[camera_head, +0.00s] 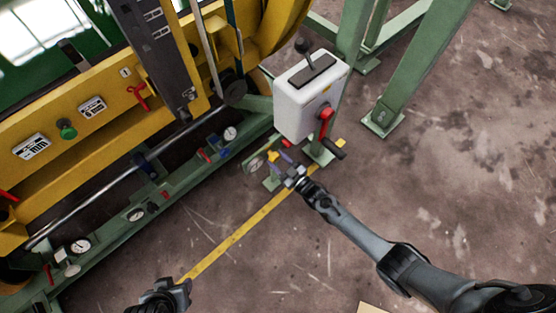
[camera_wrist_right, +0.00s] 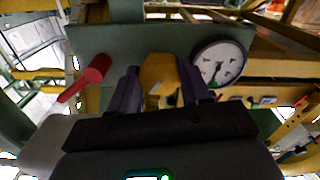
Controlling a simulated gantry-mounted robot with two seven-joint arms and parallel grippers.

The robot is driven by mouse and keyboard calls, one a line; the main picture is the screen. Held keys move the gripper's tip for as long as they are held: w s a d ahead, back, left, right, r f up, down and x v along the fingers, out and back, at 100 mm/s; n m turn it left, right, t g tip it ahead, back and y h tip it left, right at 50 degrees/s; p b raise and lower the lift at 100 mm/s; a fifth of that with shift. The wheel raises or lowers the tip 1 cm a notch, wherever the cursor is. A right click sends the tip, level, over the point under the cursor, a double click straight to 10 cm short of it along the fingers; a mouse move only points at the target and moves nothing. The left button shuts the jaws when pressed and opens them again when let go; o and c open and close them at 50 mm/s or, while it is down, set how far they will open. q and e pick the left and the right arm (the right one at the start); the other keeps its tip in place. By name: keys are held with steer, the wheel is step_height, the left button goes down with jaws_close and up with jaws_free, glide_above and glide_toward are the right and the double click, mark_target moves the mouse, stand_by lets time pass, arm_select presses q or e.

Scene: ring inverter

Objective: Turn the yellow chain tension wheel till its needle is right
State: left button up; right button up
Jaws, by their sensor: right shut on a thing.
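The yellow chain tension wheel (camera_wrist_right: 160,72) sits between the two purple fingers of my right gripper (camera_wrist_right: 162,88) in the right wrist view. The fingers are shut on it from both sides. In the head view my right gripper (camera_head: 284,163) reaches the yellow wheel (camera_head: 273,156) below the white control box, and covers part of it. A round white gauge (camera_wrist_right: 218,63) is just right of the wheel in the wrist view; its needle is too small to read surely, with green near the dial's bottom. My left gripper (camera_head: 172,291) is low in the head view, apart from everything; its fingers are unclear.
A white control box (camera_head: 306,100) with a red and black handle (camera_head: 327,122) stands just above my right gripper. A red lever (camera_wrist_right: 86,77) is left of the wheel. The yellow and green machine (camera_head: 100,130) fills the left. Floor (camera_head: 450,170) at right is clear.

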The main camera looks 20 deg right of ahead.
steer(key=n, duration=0.4)
steer(key=shift+w+r, duration=0.1)
steer(key=shift+r, duration=0.1)
steer(key=shift+n, duration=1.2)
steer(key=o, duration=1.1)
steer(key=shift+c, duration=0.2)
steer(key=shift+f, duration=0.1)
